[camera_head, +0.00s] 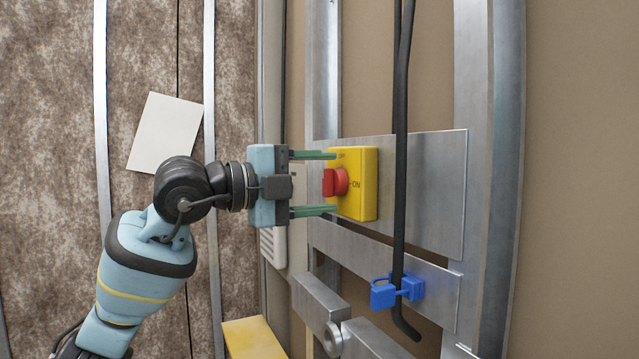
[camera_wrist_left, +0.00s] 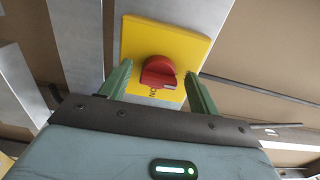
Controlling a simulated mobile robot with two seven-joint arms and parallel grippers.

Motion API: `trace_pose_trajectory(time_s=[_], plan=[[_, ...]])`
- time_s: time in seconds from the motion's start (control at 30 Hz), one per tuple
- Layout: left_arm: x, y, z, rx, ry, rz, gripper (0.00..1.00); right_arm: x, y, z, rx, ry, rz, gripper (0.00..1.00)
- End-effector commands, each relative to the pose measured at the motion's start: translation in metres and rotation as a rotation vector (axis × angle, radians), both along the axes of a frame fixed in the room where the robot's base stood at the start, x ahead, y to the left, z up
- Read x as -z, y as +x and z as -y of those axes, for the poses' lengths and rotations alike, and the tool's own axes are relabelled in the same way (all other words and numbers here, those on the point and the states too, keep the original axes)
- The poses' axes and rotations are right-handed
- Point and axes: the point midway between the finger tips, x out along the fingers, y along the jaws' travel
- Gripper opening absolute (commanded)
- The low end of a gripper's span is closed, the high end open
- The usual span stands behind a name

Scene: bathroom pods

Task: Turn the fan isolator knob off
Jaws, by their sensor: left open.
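The fan isolator is a yellow box (camera_head: 366,190) with a red knob (camera_head: 336,182), mounted on a metal plate in the head view. My left gripper (camera_head: 332,183) is open, with one green finger above the knob and one below, tips close to the box. In the left wrist view the red knob (camera_wrist_left: 158,73) sits between the open fingers, apart from both, in front of the yellow box (camera_wrist_left: 190,45). Whether the fingertips touch the box I cannot tell. My right gripper is not in view.
A black cable (camera_head: 400,130) hangs just right of the box, with a blue clip (camera_head: 398,290) low on it. Metal studs (camera_head: 490,180) stand at the right. A metal bracket (camera_head: 318,308) and a yellow block (camera_head: 252,338) lie below. A blank paper sheet (camera_head: 165,132) is on the left panel.

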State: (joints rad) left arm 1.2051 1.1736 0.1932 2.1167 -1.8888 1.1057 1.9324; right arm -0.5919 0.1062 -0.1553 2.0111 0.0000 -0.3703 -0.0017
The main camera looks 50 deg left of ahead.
Motion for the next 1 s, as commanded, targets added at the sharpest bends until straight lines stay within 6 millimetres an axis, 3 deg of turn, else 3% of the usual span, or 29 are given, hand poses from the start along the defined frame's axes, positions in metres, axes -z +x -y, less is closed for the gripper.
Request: trace_pose_trajectory(time_s=[0.33, 0.6, 1.0], plan=[[0.004, -0.035, -0.011, -0.003, 0.0, -0.003, 0.62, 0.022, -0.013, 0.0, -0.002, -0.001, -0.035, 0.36], [0.002, -0.065, -0.019, -0.001, -0.001, -0.001, 0.62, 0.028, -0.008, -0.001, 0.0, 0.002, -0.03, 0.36], [0.0, -0.074, -0.021, 0.0, 0.0, 0.001, 0.62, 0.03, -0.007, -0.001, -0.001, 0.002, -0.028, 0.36]])
